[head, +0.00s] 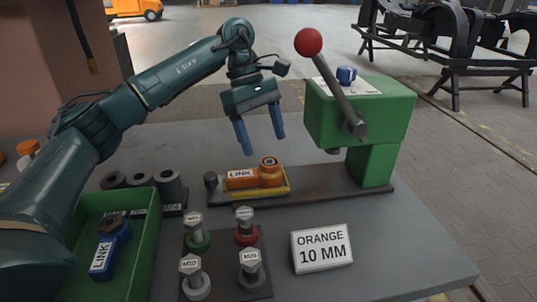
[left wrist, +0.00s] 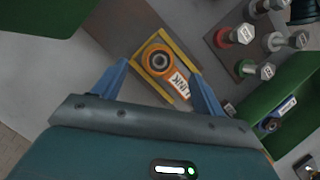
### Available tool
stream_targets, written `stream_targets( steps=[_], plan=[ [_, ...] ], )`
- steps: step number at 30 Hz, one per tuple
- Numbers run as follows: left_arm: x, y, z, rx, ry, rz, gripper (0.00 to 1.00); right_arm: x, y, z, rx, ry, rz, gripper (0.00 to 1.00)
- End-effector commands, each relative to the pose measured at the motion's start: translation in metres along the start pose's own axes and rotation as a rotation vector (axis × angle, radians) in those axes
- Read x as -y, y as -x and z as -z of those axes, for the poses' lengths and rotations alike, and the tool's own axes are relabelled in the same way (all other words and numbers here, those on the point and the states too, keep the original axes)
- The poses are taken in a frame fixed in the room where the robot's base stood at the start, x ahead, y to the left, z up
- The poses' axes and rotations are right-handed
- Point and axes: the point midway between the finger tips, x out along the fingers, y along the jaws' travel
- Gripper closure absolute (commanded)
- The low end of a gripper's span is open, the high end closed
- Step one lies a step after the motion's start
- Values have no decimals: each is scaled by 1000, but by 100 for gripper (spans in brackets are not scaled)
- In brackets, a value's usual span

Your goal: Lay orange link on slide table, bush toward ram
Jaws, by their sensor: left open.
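The orange link (head: 243,178) lies flat on the slide table (head: 288,190), inside its yellow edging. Its round bush end (head: 268,167) points right, toward the green press with the ram (head: 334,150). The link also shows in the left wrist view (left wrist: 161,60), its label end partly behind a finger. My left gripper (head: 260,136) is open and empty above the link, its blue fingers clear of it. In the left wrist view the left gripper (left wrist: 160,88) has its fingers spread on either side of the link. My right gripper is not in view.
The green press (head: 378,110) has a red-knobbed lever (head: 340,92). A sign (head: 321,248) reads "ORANGE 10 MM". Several bolts stand on a dark plate (head: 228,285). A green bin (head: 146,225) holds a blue link (head: 108,252).

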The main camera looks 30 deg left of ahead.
Motion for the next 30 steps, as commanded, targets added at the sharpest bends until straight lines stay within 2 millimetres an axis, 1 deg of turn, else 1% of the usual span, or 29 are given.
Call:
stream_targets(
  steps=[1,3,6,10,15,30],
  plan=[
    [-1,13,-1,0,0,-4,29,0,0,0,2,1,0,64],
    [-1,26,-1,1,-2,-3,29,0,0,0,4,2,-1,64],
    [-1,42,-1,0,-1,-1,29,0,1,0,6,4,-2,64],
    [0,54,-1,0,-2,0,29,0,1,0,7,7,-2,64],
    [0,59,0,0,-2,1,29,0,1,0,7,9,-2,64],
    [0,58,0,0,-2,1,29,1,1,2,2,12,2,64]
  ],
)
